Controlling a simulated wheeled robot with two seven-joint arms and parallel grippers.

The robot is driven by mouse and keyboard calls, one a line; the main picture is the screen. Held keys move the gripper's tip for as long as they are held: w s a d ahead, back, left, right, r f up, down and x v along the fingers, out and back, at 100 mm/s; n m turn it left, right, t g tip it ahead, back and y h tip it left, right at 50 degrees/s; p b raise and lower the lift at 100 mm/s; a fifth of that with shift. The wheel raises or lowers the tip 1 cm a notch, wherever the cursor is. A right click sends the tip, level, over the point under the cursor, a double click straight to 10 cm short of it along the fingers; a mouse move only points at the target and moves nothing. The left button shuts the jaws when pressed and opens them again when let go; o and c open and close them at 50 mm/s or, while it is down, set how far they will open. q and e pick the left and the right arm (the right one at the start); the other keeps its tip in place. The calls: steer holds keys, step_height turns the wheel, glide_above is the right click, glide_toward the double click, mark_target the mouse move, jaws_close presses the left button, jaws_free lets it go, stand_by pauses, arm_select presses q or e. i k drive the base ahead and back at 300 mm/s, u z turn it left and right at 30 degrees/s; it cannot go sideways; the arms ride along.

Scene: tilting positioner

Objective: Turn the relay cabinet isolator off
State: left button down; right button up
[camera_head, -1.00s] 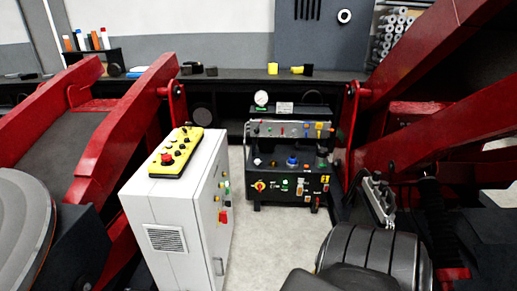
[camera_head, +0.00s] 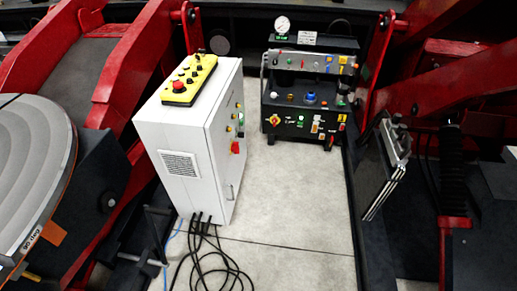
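The relay cabinet (camera_head: 180,137) is a pale grey box standing on the floor left of centre. Its narrower door face is turned to the right and seen at a steep angle. A red and yellow switch (camera_head: 236,147), which looks like the isolator, sits on that face, with small buttons and lamps above it. Its handle position is too small to tell. A yellow control pendant (camera_head: 189,81) with a red button lies on top of the cabinet. Neither of my grippers shows in the head view.
A black control unit (camera_head: 300,145) with a gauge and its own red and yellow rotary switch (camera_head: 274,120) stands behind to the right. Black cables (camera_head: 205,262) lie on the floor before the cabinet. Red machine arms flank both sides. Pale floor (camera_head: 285,205) right of the cabinet is clear.

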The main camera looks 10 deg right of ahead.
mark_target(235, 146)
steer(key=k, duration=0.6)
steer(key=u, duration=0.1)
steer(key=i, duration=0.65)
steer(key=z, duration=0.75)
steer(key=i, duration=0.45)
steer(key=z, duration=0.5)
